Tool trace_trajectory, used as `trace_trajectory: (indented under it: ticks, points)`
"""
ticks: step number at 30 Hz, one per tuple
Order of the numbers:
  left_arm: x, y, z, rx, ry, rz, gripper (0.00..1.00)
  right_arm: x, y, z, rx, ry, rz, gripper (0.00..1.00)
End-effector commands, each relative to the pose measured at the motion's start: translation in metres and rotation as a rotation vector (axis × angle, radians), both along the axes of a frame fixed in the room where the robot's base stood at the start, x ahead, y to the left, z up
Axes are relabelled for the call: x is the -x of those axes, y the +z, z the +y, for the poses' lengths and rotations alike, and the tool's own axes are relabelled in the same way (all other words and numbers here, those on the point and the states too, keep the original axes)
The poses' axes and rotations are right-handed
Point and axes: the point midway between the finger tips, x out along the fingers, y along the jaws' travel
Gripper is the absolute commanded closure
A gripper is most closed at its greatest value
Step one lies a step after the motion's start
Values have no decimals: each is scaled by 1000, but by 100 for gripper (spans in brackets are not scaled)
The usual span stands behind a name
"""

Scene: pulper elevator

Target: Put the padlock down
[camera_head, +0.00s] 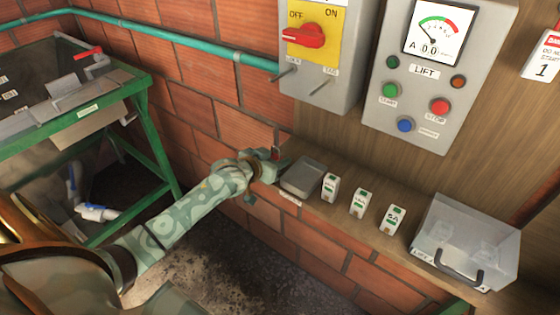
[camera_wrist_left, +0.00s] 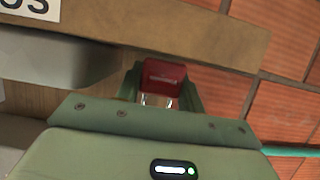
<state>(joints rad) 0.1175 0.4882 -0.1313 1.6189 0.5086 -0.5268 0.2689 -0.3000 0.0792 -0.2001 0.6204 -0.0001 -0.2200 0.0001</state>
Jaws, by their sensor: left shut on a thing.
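My left gripper (camera_head: 274,163) is at the left end of the wooden shelf, beside a small grey tray (camera_head: 301,180). In the left wrist view the gripper (camera_wrist_left: 165,88) is shut on a red padlock (camera_wrist_left: 164,76), with its metal shackle toward the palm. The tray's grey side (camera_wrist_left: 55,62) shows to the left of the padlock there, apart from it. In the head view the padlock is mostly hidden by the gripper. I cannot tell whether it touches the shelf. My right gripper is not in view.
Several small labelled blocks (camera_head: 359,203) stand along the shelf right of the tray, then a clear box (camera_head: 465,242). Above are a switch box with a red handle (camera_head: 304,36) and a control panel (camera_head: 430,75). A green-framed table (camera_head: 145,95) stands left.

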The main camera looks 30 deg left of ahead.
Motion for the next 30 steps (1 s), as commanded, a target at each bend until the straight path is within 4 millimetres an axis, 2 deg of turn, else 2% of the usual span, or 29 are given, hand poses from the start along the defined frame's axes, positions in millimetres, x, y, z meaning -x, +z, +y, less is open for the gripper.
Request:
trace_trajectory:
  ticks: [11,12,14,24,26,30]
  points:
    - [0,-4,0,0,0,-2,87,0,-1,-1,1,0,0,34]
    - [0,-4,0,0,0,-1,54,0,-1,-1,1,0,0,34]
    - [0,-4,0,0,0,-1,40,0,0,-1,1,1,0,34]
    - [0,2,0,0,0,-3,40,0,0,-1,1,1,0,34]
    - [7,4,0,0,-1,-2,40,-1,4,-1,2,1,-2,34]
    - [34,17,2,0,-1,-1,40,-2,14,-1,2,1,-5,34]
